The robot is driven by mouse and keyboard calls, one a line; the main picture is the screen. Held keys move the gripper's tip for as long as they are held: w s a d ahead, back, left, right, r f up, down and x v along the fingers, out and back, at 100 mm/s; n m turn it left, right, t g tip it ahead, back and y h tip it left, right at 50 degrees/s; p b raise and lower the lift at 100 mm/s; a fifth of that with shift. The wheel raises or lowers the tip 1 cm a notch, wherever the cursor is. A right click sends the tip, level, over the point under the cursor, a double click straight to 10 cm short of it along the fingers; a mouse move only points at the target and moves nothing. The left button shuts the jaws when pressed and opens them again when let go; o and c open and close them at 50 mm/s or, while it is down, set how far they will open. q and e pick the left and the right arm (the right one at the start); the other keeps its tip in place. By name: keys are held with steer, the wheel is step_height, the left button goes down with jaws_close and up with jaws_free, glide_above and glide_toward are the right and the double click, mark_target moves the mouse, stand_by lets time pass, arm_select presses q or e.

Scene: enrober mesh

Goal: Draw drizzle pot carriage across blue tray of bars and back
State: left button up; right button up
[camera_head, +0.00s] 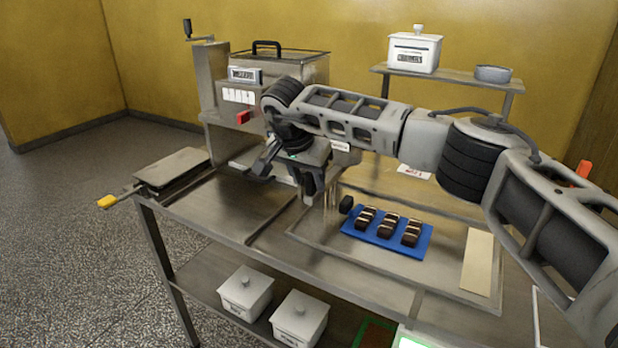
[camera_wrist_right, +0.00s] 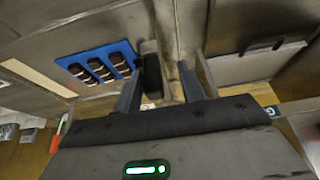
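The blue tray (camera_head: 419,249) holds 3 dark bars (camera_head: 387,228) with pale stripes, and it also shows in the wrist view (camera_wrist_right: 88,52). A black knob (camera_head: 346,204) stands at the tray's left end. It appears to be the carriage handle, but I cannot make out the pot. My right gripper (camera_head: 312,194) points down, left of the knob in the head view. In the wrist view its fingers (camera_wrist_right: 160,88) are apart, with the black knob (camera_wrist_right: 152,76) showing in the gap, nearer the left finger. I cannot tell whether they touch. My left gripper is not in view.
A steel machine with a lidded tank (camera_head: 292,68) stands behind the bench. A flat plate with a yellow-ended handle (camera_head: 107,201) is at the left. A pale strip (camera_head: 478,262) lies right of the tray. White lidded boxes (camera_head: 246,292) sit on the lower shelf.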

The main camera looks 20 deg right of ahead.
steer(key=shift+s, duration=0.1)
steer(key=b+v, duration=0.1)
steer(key=v, duration=1.5)
steer(key=shift+b, duration=0.3)
